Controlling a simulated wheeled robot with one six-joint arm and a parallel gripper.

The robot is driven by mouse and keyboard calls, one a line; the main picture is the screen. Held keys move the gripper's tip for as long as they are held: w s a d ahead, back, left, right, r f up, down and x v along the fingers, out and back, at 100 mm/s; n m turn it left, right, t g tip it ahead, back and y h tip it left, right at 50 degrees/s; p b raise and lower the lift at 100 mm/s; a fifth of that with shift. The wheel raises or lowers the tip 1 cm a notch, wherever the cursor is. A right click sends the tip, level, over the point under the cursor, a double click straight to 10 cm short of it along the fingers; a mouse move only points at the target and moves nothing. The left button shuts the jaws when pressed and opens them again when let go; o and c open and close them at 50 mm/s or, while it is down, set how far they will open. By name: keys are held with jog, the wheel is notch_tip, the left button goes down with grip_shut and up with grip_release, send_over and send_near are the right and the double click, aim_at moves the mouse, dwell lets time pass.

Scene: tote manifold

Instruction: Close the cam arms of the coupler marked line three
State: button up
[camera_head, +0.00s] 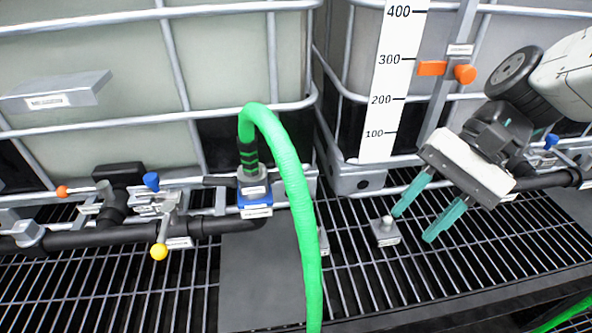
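A grey coupler (252,180) joins the lower end of a green hose (288,185) to a blue fitting (256,203) on the black pipe, left of centre. Small white labels sit on the coupler and fitting, but I cannot read them, so I cannot tell whether this is line three. I cannot make out the cam arms' position at this size. My gripper (414,225) is at the right, well apart from the coupler. Its two teal fingers are spread and empty, pointing down and left over the grating.
Two caged totes (100,130) stand behind. A valve with a yellow knob (159,252), a blue knob (152,181) and an orange knob (62,191) are left. A small grey post (386,232) stands beside my fingers. The hose arches down across the grating (455,255).

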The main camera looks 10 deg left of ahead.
jog(key=w+a+f+m+g+y, duration=0.2)
jog(key=w+a+m+y, duration=0.25)
jog(key=w+a, duration=0.2)
jog(key=m+t+y, duration=0.1)
jog(key=m+y, duration=0.5)
send_near(300, 172)
jog(key=a, duration=0.3)
jog(key=x, duration=0.5)
jog(key=f+x, duration=0.1)
jog(key=x, duration=0.1)
jog(key=shift+a, duration=0.3)
grip_shut()
